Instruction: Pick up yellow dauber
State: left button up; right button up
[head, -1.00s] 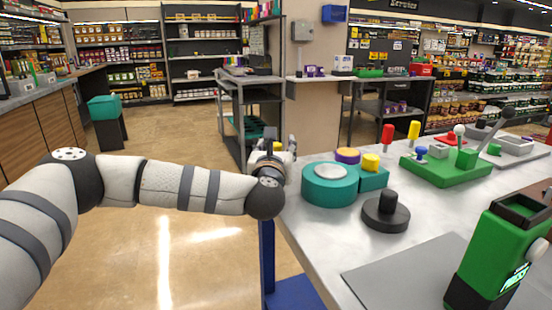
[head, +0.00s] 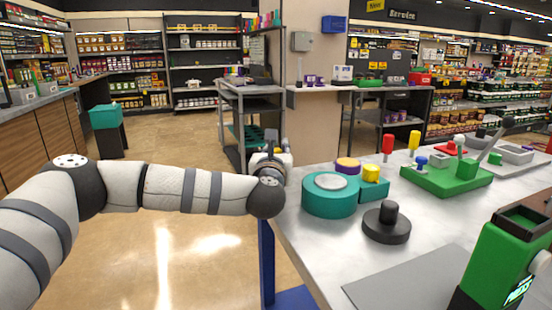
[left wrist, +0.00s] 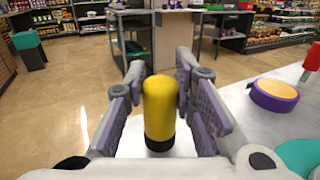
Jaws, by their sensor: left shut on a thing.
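The yellow dauber (left wrist: 160,110) is an upright yellow cylinder with a rounded top and a black lower end. In the left wrist view it stands between the two grey-purple fingers of my left gripper (left wrist: 160,92), which is shut on it. In the head view, my left gripper (head: 283,148) is at the table's far left edge and largely hides the dauber. I cannot tell whether its base touches the table. My right gripper is not in view.
The grey-white table (head: 300,242) holds a teal round container (head: 330,200), a purple pot with an orange top (head: 347,164), a yellow piece (head: 371,172) on a teal block, a black knobbed disc (head: 386,226) and a green tray (head: 440,182). Open floor lies left of the table.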

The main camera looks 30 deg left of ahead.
pick_arm(q)
jog(key=s+d+r+p, duration=0.2)
jog(key=s+d+r, duration=0.3)
jog(key=s+r, duration=0.6)
jog(key=shift+s+r, duration=0.4)
jog(key=shift+s, duration=0.7)
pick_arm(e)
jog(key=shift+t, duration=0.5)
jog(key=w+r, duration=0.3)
pick_arm(q)
jog(key=shift+w, duration=0.1)
